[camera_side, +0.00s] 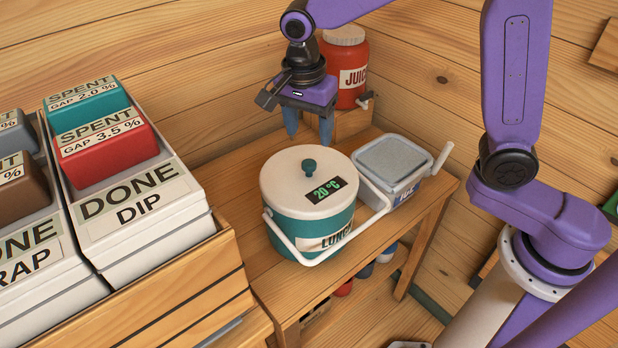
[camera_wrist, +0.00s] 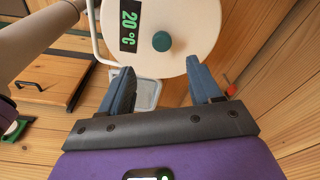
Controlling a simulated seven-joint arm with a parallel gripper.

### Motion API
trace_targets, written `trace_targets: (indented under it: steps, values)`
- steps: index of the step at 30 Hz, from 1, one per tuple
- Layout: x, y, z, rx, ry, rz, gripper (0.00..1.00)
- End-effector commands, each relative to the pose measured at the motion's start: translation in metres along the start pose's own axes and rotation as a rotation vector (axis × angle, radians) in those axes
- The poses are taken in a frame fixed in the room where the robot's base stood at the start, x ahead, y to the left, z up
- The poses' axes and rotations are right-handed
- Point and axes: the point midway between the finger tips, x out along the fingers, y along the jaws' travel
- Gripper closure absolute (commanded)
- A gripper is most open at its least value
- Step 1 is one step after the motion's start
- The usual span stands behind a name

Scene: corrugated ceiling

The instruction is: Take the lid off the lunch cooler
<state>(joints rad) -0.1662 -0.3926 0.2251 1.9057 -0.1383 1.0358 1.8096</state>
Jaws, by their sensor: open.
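The lunch cooler (camera_side: 309,228) is a teal round tub with a white handle, standing on a small wooden table. Its cream lid (camera_side: 284,180) sits on top, with a teal knob (camera_side: 309,166) and a display reading 20 °C. The lid (camera_wrist: 190,20) also fills the top of the wrist view, with its knob (camera_wrist: 162,41). My gripper (camera_side: 308,140) is open and empty, fingers pointing down, above and behind the lid in the side view. In the wrist view the knob lies beyond the gap between the blue fingertips (camera_wrist: 160,75). I see no contact with the lid.
A red juice jug (camera_side: 352,62) with a tap stands behind my gripper. A grey-lidded ice box (camera_side: 392,158) is right of the cooler. A wooden crate (camera_side: 205,283) with labelled DONE boxes (camera_side: 142,225) stands on the left. Several small items sit under the table.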

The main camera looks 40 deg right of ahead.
Motion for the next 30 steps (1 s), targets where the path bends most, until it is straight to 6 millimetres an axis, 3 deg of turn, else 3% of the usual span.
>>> trace_targets:
  steps: [3, 11, 21, 30]
  values:
    - [0.019, 0.001, -0.001, 0.0, 0.001, 0.005, 0.37]
    - [0.036, 0.0, 0.0, -0.001, 0.001, 0.001, 0.37]
    - [0.078, -0.004, 0.003, 0.0, 0.001, 0.002, 0.37]
    - [0.084, -0.004, 0.003, 0.0, 0.0, -0.001, 0.37]
